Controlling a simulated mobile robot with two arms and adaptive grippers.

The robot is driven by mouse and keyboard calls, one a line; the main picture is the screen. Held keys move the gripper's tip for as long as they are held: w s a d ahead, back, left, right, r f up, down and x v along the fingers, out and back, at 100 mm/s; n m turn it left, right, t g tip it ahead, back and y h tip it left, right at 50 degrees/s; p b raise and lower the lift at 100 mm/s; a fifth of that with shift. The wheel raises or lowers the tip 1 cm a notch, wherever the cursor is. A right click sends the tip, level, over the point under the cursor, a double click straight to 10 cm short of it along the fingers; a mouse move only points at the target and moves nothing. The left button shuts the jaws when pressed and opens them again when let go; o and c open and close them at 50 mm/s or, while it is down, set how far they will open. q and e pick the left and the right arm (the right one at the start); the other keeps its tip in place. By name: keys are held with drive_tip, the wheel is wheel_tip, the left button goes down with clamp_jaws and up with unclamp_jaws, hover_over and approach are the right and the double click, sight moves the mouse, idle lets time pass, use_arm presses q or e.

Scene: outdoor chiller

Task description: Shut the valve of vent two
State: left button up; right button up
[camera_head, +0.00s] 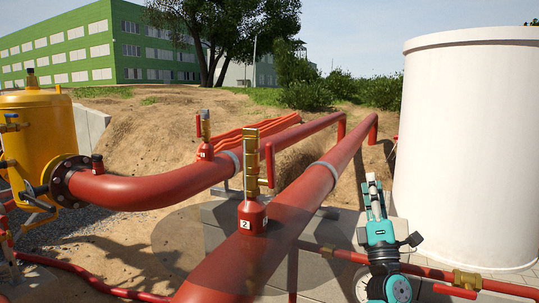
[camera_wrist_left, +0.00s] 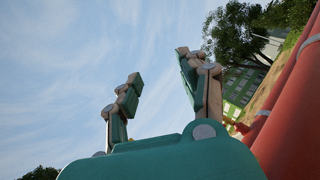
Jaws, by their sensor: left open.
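Vent two (camera_head: 251,216) is a red fitting with a white label "2" on top of a thick red pipe. A tall brass valve (camera_head: 250,165) stands upright on it. The valve's red handle (camera_head: 269,166) is on its right side and points up, about parallel to the brass body. My left gripper (camera_head: 373,190), teal with pale fingers, is to the right of vent two, pointing up and apart from the valve. In the left wrist view its two fingers (camera_wrist_left: 158,65) are spread with only sky between them. My right gripper is not in view.
A second red vent (camera_head: 205,150) with a brass valve stands on the pipe behind. A yellow tank (camera_head: 40,140) is at the left and a white tank (camera_head: 468,150) at the right. A thin red pipe with a brass fitting (camera_head: 467,280) runs low near my left arm.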

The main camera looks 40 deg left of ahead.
use_arm(q)
drive_tip(key=s+a+r+n+g+y, duration=0.2)
drive_tip(key=r+n+g+y, duration=0.15)
drive_tip(key=n+g, duration=0.65)
drive_tip(key=s+a+r+n+g+y, duration=0.2)
drive_tip(key=r+n+g, duration=0.2)
drive_tip(key=n+g, duration=0.65)
drive_tip(key=n+g+h, duration=0.5)
drive_tip(key=n+h, duration=0.2)
drive_tip(key=n, duration=0.1)
approach(273, 148)
drive_tip(key=p+x, duration=0.2)
drive_tip(key=x, duration=0.8)
drive_tip(key=shift+a+r, duration=0.1)
drive_tip(key=shift+a, duration=0.1)
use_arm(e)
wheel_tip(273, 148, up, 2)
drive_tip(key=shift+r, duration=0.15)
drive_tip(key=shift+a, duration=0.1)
use_arm(q)
clamp_jaws()
